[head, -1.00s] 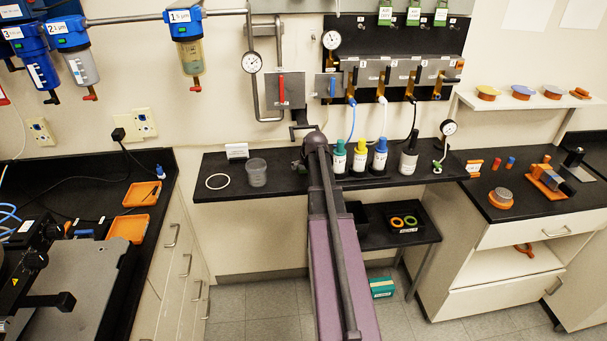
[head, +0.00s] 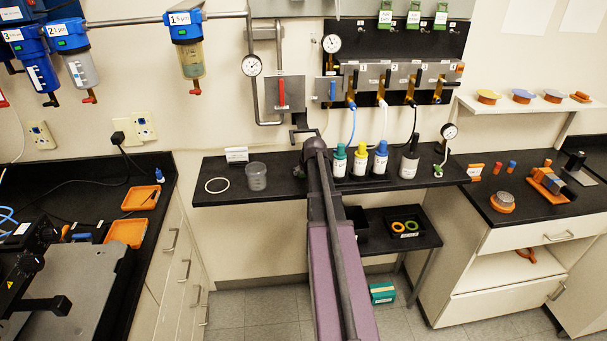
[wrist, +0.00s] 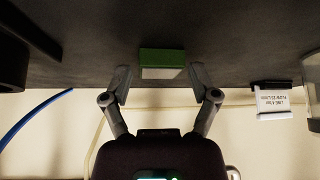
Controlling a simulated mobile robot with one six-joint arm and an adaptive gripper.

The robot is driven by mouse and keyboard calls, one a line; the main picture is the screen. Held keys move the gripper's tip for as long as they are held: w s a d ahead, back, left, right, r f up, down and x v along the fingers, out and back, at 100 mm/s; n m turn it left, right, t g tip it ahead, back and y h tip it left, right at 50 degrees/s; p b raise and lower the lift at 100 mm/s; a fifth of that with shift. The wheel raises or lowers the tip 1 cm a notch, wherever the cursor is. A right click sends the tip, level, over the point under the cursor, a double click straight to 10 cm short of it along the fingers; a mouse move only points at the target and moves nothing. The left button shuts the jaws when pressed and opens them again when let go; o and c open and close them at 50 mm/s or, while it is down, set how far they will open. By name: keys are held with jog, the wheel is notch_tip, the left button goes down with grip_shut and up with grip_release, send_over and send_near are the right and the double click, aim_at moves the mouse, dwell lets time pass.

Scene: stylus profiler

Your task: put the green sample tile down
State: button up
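The green sample tile (wrist: 162,62) shows in the wrist view as a small block with a green side and a pale side, against the dark shelf. My gripper (wrist: 160,76) has a fingertip at each side of it, closed in to about its width. Whether the tile touches the shelf is not clear. In the head view my arm hides the tile and the fingers over the black wall shelf (head: 275,187).
Left of my arm on the shelf are a clear cup (head: 256,176), a white ring (head: 217,185) and a label card (head: 237,154). Bottles with green (head: 339,161), yellow (head: 360,160) and blue (head: 380,160) caps stand close on the right.

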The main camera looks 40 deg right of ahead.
aim_at(304, 174)
jog(key=c, duration=0.5)
jog(key=shift+r, duration=0.15)
jog(key=shift+s+a+r+p, duration=0.1)
jog(key=shift+s+r+p, duration=0.1)
jog(key=shift+r+p, duration=0.3)
notch_tip(304, 174, up, 5)
jog(key=p, duration=0.5)
jog(key=shift+r+p, duration=0.2)
jog(key=shift+p, duration=0.1)
jog(key=s+a, duration=0.3)
jog(key=s, duration=0.2)
jog(key=s+a, duration=0.3)
jog(key=s, duration=0.3)
jog(key=s+a, duration=0.4)
jog(key=s, duration=0.1)
jog(key=shift+s+a+r, duration=0.1)
jog(key=shift+s+r, duration=0.05)
jog(key=shift+s, duration=0.2)
